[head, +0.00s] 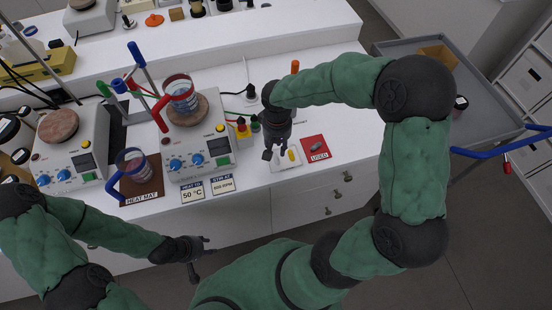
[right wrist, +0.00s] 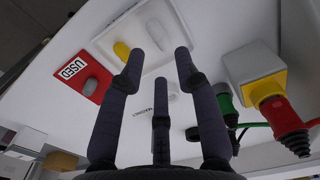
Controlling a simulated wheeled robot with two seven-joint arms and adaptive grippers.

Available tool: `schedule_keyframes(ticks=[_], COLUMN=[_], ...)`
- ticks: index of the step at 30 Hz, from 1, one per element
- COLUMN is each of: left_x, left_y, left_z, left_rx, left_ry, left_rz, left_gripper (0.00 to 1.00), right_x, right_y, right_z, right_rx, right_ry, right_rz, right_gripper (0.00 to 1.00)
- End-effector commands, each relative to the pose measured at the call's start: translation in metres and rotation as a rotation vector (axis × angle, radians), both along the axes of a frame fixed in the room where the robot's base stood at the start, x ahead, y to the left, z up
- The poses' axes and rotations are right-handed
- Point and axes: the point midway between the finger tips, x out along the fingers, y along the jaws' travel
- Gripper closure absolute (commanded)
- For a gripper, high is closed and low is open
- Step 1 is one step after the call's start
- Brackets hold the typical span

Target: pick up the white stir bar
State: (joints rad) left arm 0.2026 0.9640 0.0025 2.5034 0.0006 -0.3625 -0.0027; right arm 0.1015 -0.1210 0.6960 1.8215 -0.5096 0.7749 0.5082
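The white stir bar (right wrist: 155,33) lies on a white tray (right wrist: 103,42), beside a yellow stir bar (right wrist: 121,50). In the right wrist view it lies just beyond the gap between my fingertips. My right gripper (right wrist: 160,66) is open and empty, above the tray with its fingers pointing down. My left gripper (head: 204,256) is open and empty, in front of the bench.
A red USED card (head: 319,156) with a grey stir bar (head: 316,147) lies right of the tray. Coloured plugs (head: 242,127) stand left of my right gripper, near a hotplate (head: 205,150) bearing a beaker (head: 183,98). A blue-handled beaker (head: 133,163) stands on the heat mat.

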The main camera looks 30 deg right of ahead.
Motion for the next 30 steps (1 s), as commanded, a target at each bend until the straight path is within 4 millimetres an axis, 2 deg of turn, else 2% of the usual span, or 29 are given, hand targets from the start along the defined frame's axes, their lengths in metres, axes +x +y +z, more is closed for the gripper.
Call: schedule_keyframes(ticks=[9,12,19,21,22,30], left_x=[0.0,0.0,0.0,0.0,0.0,0.0], left_y=[0.0,0.0,0.0,0.0,0.0,0.0], left_z=[-0.011,-0.013,-0.012,-0.012,-0.012,-0.012], left_rx=[0.0,0.0,0.0,0.0,0.0,0.0], left_ry=[0.0,0.0,0.0,0.0,0.0,0.0], left_rz=[0.0,0.0,0.0,0.0,0.0,0.0], left_gripper=[0.6,0.6,0.6,0.6,0.6,0.6], right_x=[-0.003,-0.003,-0.002,-0.002,-0.002,-0.002], right_y=[-0.001,-0.001,-0.001,-0.001,-0.001,-0.001], right_z=[-0.041,-0.049,-0.05,-0.049,-0.049,-0.049], right_rx=[0.001,0.0,0.0,0.0,0.0,0.0], right_ry=[0.004,0.002,0.0,0.0,0.0,0.001], right_rz=[0.0,0.0,0.001,0.001,0.001,0.001], right_gripper=[0.67,0.67,0.67,0.83,0.86,0.87])
